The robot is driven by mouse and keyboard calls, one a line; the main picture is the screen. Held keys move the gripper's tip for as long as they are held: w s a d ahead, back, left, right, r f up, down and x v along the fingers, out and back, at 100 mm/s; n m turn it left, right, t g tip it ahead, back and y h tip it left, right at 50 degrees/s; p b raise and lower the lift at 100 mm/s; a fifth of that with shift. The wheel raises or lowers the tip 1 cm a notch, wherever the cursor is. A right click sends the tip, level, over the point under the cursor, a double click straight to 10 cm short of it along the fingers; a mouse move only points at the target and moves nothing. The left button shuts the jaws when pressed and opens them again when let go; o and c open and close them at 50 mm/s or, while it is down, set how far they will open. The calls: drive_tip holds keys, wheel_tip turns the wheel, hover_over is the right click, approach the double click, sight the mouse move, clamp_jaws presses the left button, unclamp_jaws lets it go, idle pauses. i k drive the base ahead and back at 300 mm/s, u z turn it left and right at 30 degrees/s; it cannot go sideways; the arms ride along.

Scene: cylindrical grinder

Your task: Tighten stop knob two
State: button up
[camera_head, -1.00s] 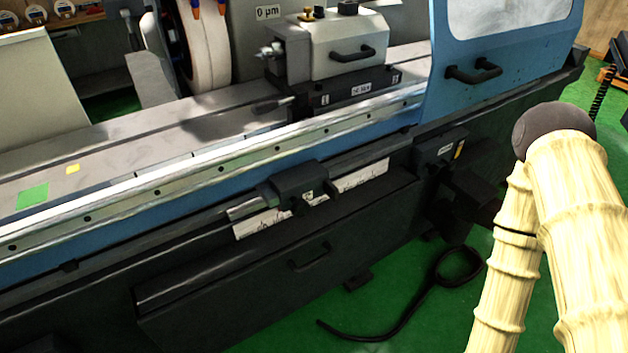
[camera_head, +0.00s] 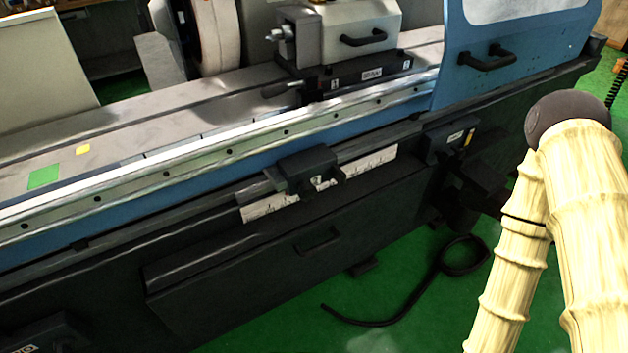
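A dark stop block (camera_head: 308,170) with a small knob-like part and a white label sits on the front rail of the grinder, above a white scale (camera_head: 262,208). A second dark stop block (camera_head: 450,138) with a white label and a yellow mark sits further right on the rail. The labels are too small to read, so I cannot tell which block carries stop knob two. My gripper is not in view. Part of my arm shows at the right, apart from the blocks in the picture.
The grinder's blue door with a black handle (camera_head: 486,57) is at the upper right. A dark drawer front (camera_head: 290,255) lies below the rail. A black cable loop (camera_head: 462,256) lies on the green floor (camera_head: 400,335). Another dark block (camera_head: 45,338) shows at the lower left.

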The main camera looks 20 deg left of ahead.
sight(307, 192)
drive_tip(key=k, duration=1.15)
drive_tip(key=u, duration=0.4)
drive_tip(key=i, duration=0.6)
drive_tip(key=z, duration=0.05)
